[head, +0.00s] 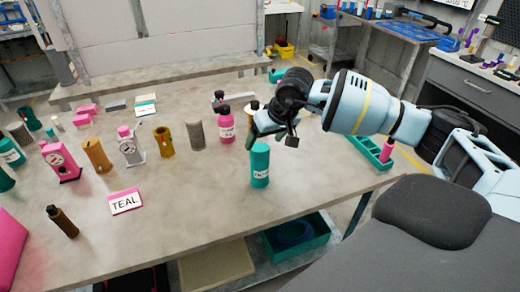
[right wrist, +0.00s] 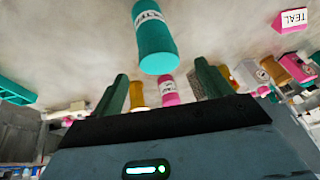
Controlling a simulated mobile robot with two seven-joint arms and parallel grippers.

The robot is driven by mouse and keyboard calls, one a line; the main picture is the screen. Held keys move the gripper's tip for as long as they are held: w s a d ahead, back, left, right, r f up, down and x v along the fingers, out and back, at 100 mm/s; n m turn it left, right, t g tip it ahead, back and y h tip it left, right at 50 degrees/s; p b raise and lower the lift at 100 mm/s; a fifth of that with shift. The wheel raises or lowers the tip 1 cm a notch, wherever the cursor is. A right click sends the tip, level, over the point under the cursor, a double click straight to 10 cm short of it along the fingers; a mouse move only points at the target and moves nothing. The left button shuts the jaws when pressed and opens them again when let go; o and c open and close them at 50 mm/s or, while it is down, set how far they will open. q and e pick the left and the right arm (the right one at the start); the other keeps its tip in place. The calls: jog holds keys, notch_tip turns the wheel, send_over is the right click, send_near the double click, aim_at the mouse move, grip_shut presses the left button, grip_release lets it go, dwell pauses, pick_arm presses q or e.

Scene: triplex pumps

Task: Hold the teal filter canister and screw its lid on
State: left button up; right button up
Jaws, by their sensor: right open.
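The teal filter canister (head: 260,172) stands upright on the grey table near its front edge, with a white label on its side. In the right wrist view the canister (right wrist: 157,42) shows beyond the fingertips, apart from them. My right gripper (head: 272,130) is open and empty, just above and behind the canister in the head view. Its two dark green fingers (right wrist: 160,92) are spread apart in the right wrist view. I cannot pick out a separate lid for certain. My left gripper is not in view.
A pink bottle (head: 226,130) and a grey cylinder (head: 196,135) stand behind the canister. A TEAL card (head: 125,201) and a dark brown bottle (head: 62,222) are at left. A green tray (head: 386,150) lies right. The front middle of the table is clear.

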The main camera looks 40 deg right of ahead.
aim_at(260, 148)
jog(key=x, duration=0.3)
jog(key=shift+w+f, duration=0.15)
jog(key=shift+f, duration=0.2)
jog(key=shift+w+f, duration=0.1)
jog(key=shift+f, duration=0.25)
jog(key=shift+c, duration=0.5)
jog(key=c, duration=1)
jog(key=shift+r, duration=0.15)
